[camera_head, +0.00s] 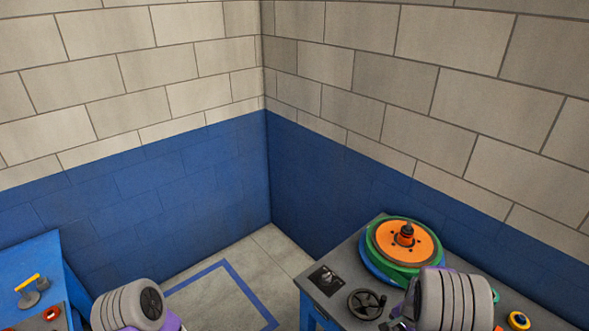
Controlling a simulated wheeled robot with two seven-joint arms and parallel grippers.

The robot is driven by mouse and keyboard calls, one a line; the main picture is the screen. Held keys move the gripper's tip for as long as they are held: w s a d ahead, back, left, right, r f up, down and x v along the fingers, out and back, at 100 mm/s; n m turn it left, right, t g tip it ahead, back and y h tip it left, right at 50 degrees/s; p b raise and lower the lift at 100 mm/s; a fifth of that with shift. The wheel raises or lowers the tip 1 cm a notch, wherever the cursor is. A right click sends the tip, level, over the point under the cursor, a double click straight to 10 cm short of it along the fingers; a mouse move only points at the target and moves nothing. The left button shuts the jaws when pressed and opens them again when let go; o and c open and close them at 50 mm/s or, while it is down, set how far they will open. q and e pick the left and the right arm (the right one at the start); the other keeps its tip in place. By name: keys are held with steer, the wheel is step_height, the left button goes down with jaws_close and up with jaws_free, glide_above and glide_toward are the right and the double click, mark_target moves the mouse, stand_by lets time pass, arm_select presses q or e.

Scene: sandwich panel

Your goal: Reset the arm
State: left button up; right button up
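Part of my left arm, a grey ribbed joint with a purple link below it, shows at the bottom left. A similar part of my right arm shows at the bottom right, in front of a grey-topped table (343,254). Neither gripper's fingertips can be made out in this view. What either gripper may hold is hidden.
The right table carries stacked orange, green and blue discs (390,241), a black handwheel (366,304) and a small dark panel (326,280). A blue table (38,262) at left bears a yellow-handled part (28,282). Blue-lined floor (222,290) lies between, before the walled corner.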

steer(key=s+a+f+n+b, duration=0.1)
steer(key=s+a+f+b, duration=0.1)
steer(key=f, duration=0.4)
steer(key=s+a+f+n+b, duration=0.1)
steer(key=a+f+n+b, duration=0.15)
steer(key=f, duration=0.35)
arm_select(q)
step_height(320, 180, down, 13)
steer(key=w+b, duration=0.1)
steer(key=b, duration=0.7)
steer(key=shift+w+f, duration=0.2)
arm_select(e)
steer(key=s+a+f+n+y, duration=0.2)
steer(key=s+a+f, duration=0.4)
steer(key=a, duration=0.2)
steer(key=s+a+f+n+y, duration=0.2)
steer(key=s+a+f+n, duration=0.1)
steer(key=s+a+f, duration=0.3)
steer(key=s+a, duration=0.1)
steer(key=a, duration=0.1)
steer(key=shift+a+f+t, duration=0.3)
steer(key=shift+f, duration=0.1)
steer(key=shift+n, duration=0.25)
